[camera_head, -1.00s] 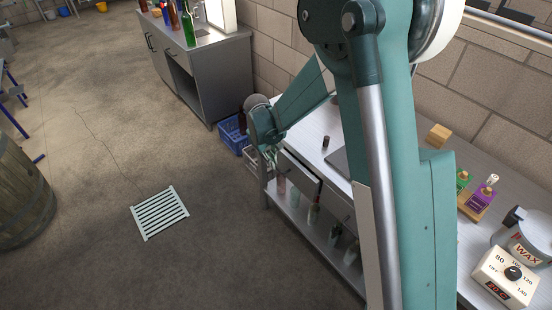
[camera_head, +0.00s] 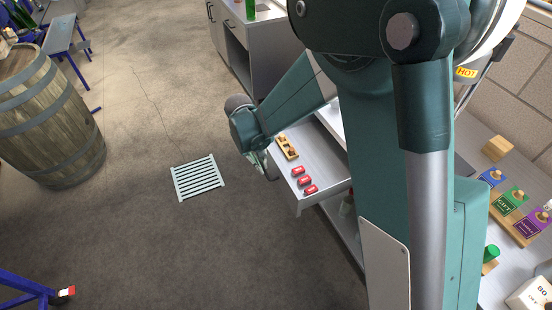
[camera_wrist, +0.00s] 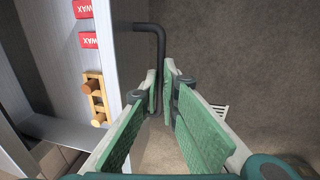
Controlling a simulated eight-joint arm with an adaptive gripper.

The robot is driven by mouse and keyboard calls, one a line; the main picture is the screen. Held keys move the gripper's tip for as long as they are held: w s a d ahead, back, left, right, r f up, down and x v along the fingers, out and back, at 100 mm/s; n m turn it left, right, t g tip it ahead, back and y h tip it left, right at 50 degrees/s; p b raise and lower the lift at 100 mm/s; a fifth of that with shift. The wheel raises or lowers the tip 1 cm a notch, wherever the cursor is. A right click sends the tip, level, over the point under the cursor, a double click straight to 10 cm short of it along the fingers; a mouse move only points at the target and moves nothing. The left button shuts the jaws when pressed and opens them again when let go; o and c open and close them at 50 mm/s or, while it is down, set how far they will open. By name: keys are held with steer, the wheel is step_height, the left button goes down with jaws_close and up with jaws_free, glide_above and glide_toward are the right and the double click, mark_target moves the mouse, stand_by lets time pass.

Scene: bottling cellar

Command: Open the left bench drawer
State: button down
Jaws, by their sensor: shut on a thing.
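The bench drawer (camera_head: 325,158) stands pulled out from the bench, its inside open to view. In it lie three red wax blocks (camera_head: 304,180) and a wooden piece with pegs (camera_head: 287,147). In the wrist view the drawer's pale front panel (camera_wrist: 107,55) shows with its dark bar handle (camera_wrist: 152,28) on the outer side. My gripper (camera_wrist: 163,70) is shut on the handle, its green pads on either side of the bar's lower part. In the head view my gripper (camera_head: 264,164) is partly hidden by my wrist, at the drawer's outer end.
A wooden barrel (camera_head: 50,125) stands at the left and a floor grate (camera_head: 197,177) lies in open floor. A grey cabinet (camera_head: 247,50) stands behind. Coloured stamps (camera_head: 512,200) and a wooden block (camera_head: 497,149) sit on the bench top at right.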

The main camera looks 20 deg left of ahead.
steer(key=shift+s+a+f, duration=0.1)
steer(key=shift+s+a, duration=0.8)
steer(key=shift+s, duration=0.1)
steer(key=c, duration=2.6)
jaws_free()
steer(key=shift+o, duration=0.2)
step_height(320, 180, up, 12)
steer(key=s+a, duration=0.1)
steer(key=shift+s+a, duration=0.25)
steer(key=shift+a, duration=0.05)
